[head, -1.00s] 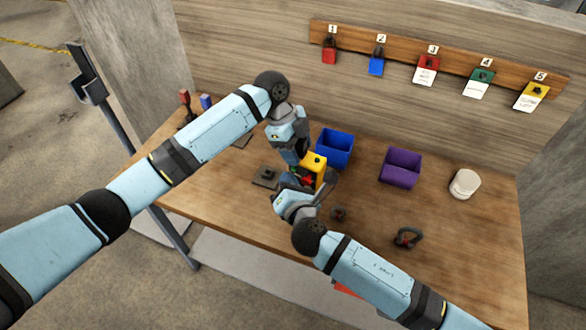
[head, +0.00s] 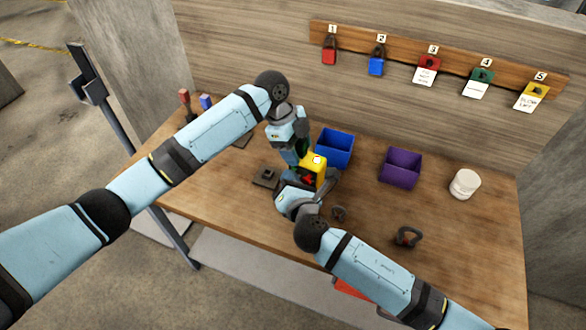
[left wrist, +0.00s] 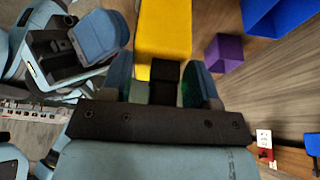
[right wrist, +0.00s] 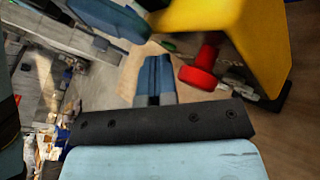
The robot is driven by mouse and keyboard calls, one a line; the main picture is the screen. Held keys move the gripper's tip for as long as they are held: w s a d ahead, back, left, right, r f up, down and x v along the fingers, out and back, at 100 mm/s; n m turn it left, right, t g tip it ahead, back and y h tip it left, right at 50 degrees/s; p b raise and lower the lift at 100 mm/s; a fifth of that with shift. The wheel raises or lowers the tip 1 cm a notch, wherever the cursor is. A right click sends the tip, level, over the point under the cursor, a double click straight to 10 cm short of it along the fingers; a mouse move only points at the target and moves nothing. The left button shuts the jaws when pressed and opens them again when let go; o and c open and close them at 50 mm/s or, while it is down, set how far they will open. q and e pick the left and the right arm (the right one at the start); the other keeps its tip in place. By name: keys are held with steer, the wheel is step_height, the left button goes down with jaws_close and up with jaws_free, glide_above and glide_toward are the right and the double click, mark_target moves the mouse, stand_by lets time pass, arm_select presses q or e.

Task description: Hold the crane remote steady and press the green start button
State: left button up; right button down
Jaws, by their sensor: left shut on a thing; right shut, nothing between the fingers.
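The yellow crane remote (head: 319,171) is above the wooden table near its middle, between my two grippers. My left gripper (left wrist: 158,76) is shut on a black part of the remote, whose yellow body (left wrist: 165,28) extends beyond the fingers. My right gripper (right wrist: 155,62) is shut and empty, with its fingertips close to the remote's button face. In the right wrist view, a red mushroom button (right wrist: 203,70) sits right of the fingertips, and a small green button (right wrist: 168,46) shows just beyond them. Contact with the green button cannot be told. In the head view the arms partly hide the remote.
A blue bin (head: 335,147) and a purple bin (head: 401,167) stand behind and to the right. A white round container (head: 464,184) is at the far right. A dark shackle-like object (head: 407,237) lies at the front right.

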steer(key=shift+s, duration=0.1)
steer(key=shift+s+a, duration=0.3)
steer(key=shift+s, duration=0.4)
steer(key=s, duration=0.1)
steer(key=s+a, duration=0.1)
steer(key=s, duration=0.1)
steer(key=s+a, duration=0.1)
steer(key=shift+s, duration=0.3)
stand_by(0.4)
arm_select(q)
steer(key=o, duration=1.4)
steer(key=v, duration=1.2)
